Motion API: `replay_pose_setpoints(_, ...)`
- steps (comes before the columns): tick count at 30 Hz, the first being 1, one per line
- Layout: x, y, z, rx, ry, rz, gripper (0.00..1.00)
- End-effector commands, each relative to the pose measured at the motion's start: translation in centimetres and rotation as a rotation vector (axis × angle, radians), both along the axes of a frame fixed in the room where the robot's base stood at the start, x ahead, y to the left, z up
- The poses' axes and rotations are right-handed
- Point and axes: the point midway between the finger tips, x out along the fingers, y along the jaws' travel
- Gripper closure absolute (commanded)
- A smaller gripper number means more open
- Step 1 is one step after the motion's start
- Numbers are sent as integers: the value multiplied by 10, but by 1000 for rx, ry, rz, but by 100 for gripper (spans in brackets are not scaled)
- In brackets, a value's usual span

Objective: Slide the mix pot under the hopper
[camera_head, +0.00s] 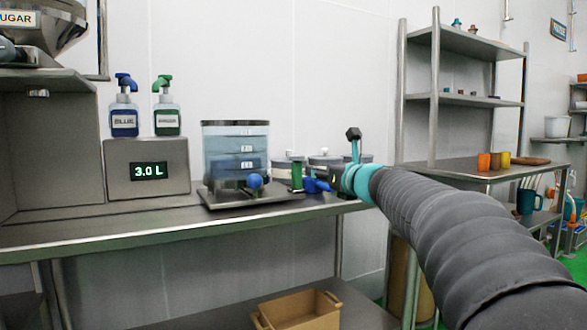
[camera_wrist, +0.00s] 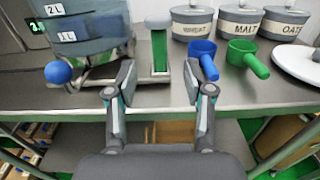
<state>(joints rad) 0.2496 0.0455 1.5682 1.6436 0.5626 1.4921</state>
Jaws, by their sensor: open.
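The mix pot (camera_head: 236,142) is a clear, bluish vessel with litre marks. It stands on a steel base (camera_head: 250,200) on the bench, with a blue ball (camera_head: 255,181) at its front. An upright green handle (camera_head: 297,175) stands at the base's right end. The wrist view shows the pot (camera_wrist: 85,28) at upper left and the green handle (camera_wrist: 159,52) ahead, between the fingertip directions. My gripper (camera_wrist: 159,82) is open and empty, apart from the handle. The hopper (camera_head: 45,25), labelled SUGAR, hangs at the upper left, left of the pot; its outlet is partly out of view.
A 3.0 L display box (camera_head: 148,172) with two pump bottles stands left of the pot. A blue scoop (camera_wrist: 205,62) and a green scoop (camera_wrist: 245,58) lie right of the handle, before labelled canisters (camera_wrist: 192,22). A steel shelf (camera_head: 465,42) stands at right.

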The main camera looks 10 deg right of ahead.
Motion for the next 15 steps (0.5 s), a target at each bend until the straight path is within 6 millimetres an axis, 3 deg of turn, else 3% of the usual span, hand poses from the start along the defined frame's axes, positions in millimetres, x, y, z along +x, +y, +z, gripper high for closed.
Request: replay_pose_setpoints(15, 86, 30, 0, -5, 2, 4, 48)
